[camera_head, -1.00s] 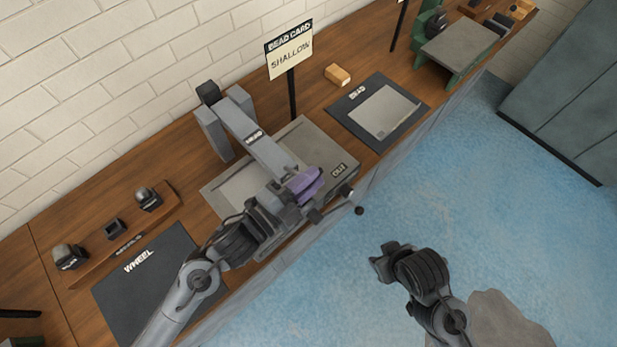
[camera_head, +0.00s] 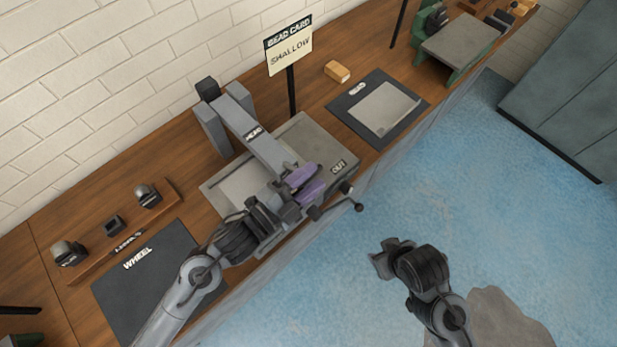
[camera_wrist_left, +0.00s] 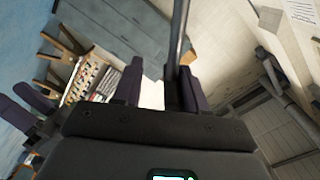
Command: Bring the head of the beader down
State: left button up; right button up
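The beader (camera_head: 318,135) is a grey machine on a wide base on the bench. Its head (camera_head: 250,128) is a long labelled arm running from a rear column toward the front. My left gripper (camera_head: 306,184) is at the front end of the head, its two purple fingers slightly apart. In the left wrist view the fingers (camera_wrist_left: 158,85) are also apart, with a dark rod (camera_wrist_left: 181,35) close to the right one. Whether the gripper touches the head is hidden. A crank (camera_head: 359,207) sticks out at the front right. My right gripper (camera_head: 380,262) hangs over the floor; its fingers are unclear.
A card reading SHALLOW (camera_head: 290,52) stands on a post behind the beader. A dark mat with a grey sheet (camera_head: 385,108) lies to the right, a WHEEL mat (camera_head: 150,285) to the left. A rack with small dark parts (camera_head: 125,240) lies behind it. A wooden block (camera_head: 337,72) is near the card.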

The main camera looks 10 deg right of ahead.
pick_arm(q)
jog(key=v, duration=1.1)
jog(key=shift+w+r, duration=0.1)
jog(key=shift+d, duration=0.1)
